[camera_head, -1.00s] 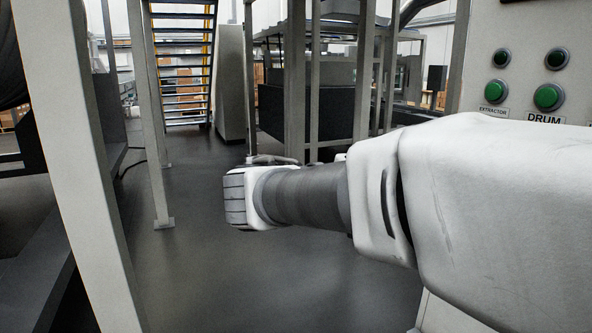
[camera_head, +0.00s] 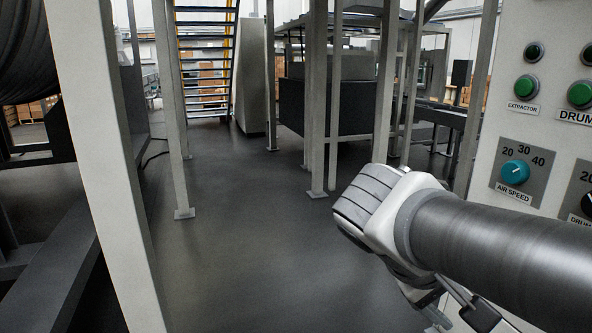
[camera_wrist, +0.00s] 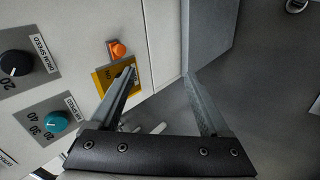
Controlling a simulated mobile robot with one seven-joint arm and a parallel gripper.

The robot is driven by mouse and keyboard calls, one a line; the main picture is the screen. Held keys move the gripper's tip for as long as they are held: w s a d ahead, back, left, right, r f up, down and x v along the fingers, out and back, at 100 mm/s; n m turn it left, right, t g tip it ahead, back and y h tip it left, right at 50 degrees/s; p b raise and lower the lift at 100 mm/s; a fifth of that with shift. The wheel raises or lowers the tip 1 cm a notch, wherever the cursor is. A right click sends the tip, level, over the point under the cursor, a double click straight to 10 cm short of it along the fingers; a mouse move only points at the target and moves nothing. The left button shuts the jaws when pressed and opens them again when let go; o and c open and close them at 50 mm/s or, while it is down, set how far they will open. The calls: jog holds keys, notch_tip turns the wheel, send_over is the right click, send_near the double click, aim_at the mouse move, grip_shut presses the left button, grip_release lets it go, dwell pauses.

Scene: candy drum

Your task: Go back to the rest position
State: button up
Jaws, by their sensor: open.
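My gripper (camera_wrist: 163,78) is open in the wrist view, its two fingers apart with nothing between them. The control panel (camera_head: 503,120) stands at the right in the head view, partly hidden by my arm. It carries a teal air speed knob (camera_head: 515,172) and green buttons, including the extractor button (camera_head: 525,87). In the wrist view the teal knob (camera_wrist: 55,121), a black drum speed knob (camera_wrist: 15,63) and an orange button (camera_wrist: 117,49) lie left of my fingers. My left finger overlaps the yellow plate (camera_wrist: 104,75) below the orange button in the picture; I cannot tell whether they touch.
A pale post (camera_head: 95,150) stands close at the left, beside dark machinery. Thinner posts (camera_head: 318,100) and a staircase (camera_head: 205,60) stand farther back. The grey floor (camera_head: 240,240) between is clear.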

jog(key=s+a+f+m+t+y, duration=0.2)
jog(key=s+a+f+t+y, duration=0.15)
jog(key=a+f+y, duration=0.3)
notch_tip(320, 180, up, 22)
jog(key=a+y+p, duration=0.1)
jog(key=p, duration=2)
jog(key=shift+s+a+y, duration=0.15)
jog(key=shift+y, duration=0.2)
